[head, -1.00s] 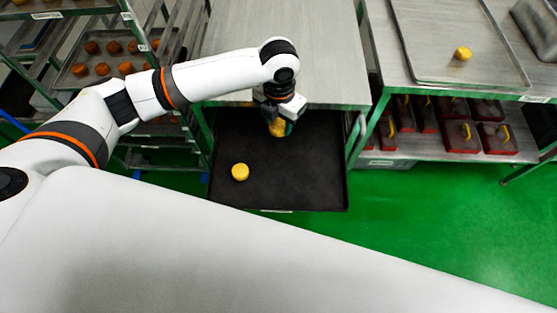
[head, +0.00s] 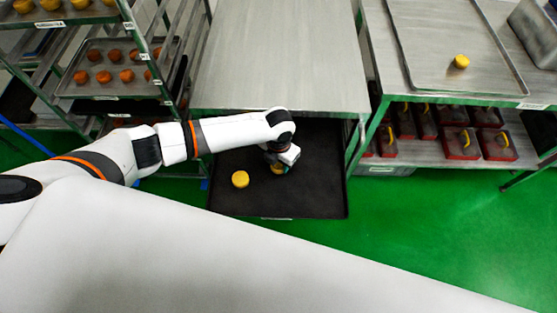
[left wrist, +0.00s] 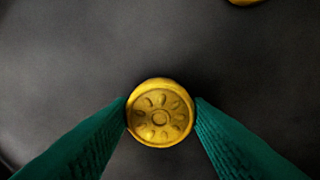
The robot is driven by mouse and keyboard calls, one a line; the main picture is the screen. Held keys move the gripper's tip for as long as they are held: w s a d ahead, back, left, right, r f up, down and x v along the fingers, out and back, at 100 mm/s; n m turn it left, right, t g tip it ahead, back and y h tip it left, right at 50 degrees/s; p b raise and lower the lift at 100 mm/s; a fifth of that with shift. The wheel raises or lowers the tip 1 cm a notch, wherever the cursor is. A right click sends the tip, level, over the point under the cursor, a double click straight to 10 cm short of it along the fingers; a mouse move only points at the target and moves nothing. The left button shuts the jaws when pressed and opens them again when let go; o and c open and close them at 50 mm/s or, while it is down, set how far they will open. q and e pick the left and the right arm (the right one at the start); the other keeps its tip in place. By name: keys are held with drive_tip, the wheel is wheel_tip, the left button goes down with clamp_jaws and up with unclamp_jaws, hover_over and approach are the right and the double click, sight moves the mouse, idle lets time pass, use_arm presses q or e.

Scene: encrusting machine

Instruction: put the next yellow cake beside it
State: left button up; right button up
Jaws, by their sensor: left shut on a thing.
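A yellow cake (head: 240,179) sits on the black tray (head: 318,190) at its left side. My left gripper (head: 279,171) is shut on a second yellow cake (head: 277,169), to the right of the first one and apart from it. In the left wrist view the held cake (left wrist: 160,113) shows its patterned round top between the green fingers. The edge of another yellow cake (left wrist: 247,2) shows at the top of that view. The held cake is low over the tray; I cannot tell if it touches. A third yellow cake (head: 461,62) lies on the metal tray (head: 430,30) at the right. My right gripper is not in view.
A steel table top (head: 275,65) overhangs the back of the black tray. A rack (head: 155,65) with trays of orange-brown cakes stands at the left. Red boxes (head: 458,143) fill the shelf under the right table. The tray's right part is bare.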

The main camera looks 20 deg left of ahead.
sight(279, 164)
use_arm(q)
drive_tip(key=o, duration=0.5)
drive_tip(key=shift+f, duration=0.15)
drive_tip(key=o, duration=0.5)
drive_tip(key=shift+r, duration=0.4)
wheel_tip(279, 164, up, 12)
drive_tip(key=shift+f, duration=0.15)
